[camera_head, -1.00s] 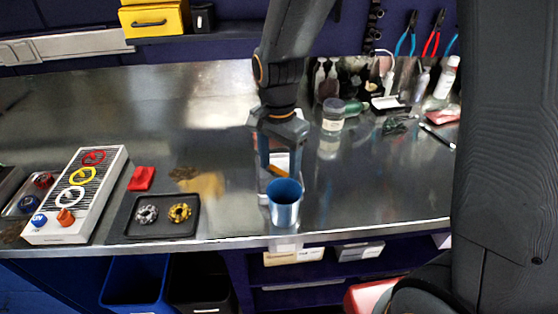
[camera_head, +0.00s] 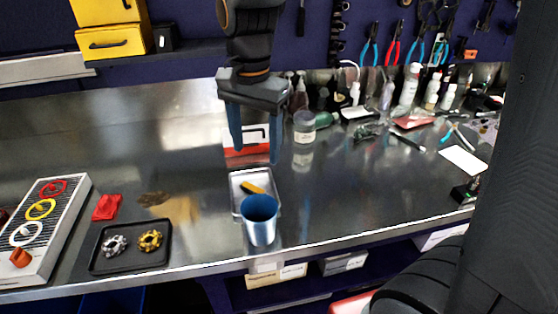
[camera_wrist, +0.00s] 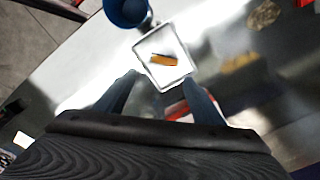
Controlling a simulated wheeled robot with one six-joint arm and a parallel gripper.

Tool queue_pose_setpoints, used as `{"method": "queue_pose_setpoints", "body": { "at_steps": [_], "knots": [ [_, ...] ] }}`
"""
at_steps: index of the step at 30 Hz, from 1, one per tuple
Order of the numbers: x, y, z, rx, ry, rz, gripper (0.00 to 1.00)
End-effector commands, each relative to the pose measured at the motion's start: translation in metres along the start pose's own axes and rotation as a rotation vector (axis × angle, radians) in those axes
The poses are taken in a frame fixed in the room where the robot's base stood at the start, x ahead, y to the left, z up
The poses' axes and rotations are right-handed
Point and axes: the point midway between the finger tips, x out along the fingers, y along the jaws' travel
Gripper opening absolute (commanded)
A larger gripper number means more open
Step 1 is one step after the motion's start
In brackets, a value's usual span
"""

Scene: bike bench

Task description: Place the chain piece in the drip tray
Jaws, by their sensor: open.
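A small yellow-orange piece with a dark edge, which looks like the chain piece (camera_head: 251,187), lies inside a shallow silver tray, which looks like the drip tray (camera_head: 235,202). In the wrist view the piece (camera_wrist: 162,60) rests near the middle of the tray (camera_wrist: 146,72), clear of its rim. My gripper (camera_head: 256,155) is open and empty, above and apart from the tray. Its fingers (camera_wrist: 158,88) point toward the tray's near side in the wrist view. A blue cup (camera_head: 260,222) stands in front of the tray and hides part of it in the head view.
A black tray (camera_head: 98,266) with a silver and a gold ring part sits left. A jar (camera_head: 304,127) and bottles stand at the back. The bench right of the cup is clear.

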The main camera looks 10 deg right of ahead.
Motion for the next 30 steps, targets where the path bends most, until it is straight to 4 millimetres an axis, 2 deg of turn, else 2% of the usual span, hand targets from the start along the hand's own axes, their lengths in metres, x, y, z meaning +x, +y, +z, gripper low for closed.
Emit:
{"method": "queue_pose_setpoints", "body": {
  "at_steps": [6, 9, 13, 19, 30],
  "knots": [
    [0.055, 0.066, -0.020, -0.331, 0.025, -0.020, 0.62],
    [0.076, 0.094, -0.023, -0.490, 0.045, -0.027, 0.62],
    [0.094, 0.119, -0.023, -0.640, 0.065, -0.029, 0.62],
    [0.104, 0.135, -0.023, -0.736, 0.080, -0.029, 0.62],
    [0.104, 0.135, -0.023, -0.742, 0.081, -0.029, 0.62]
  ]
}}
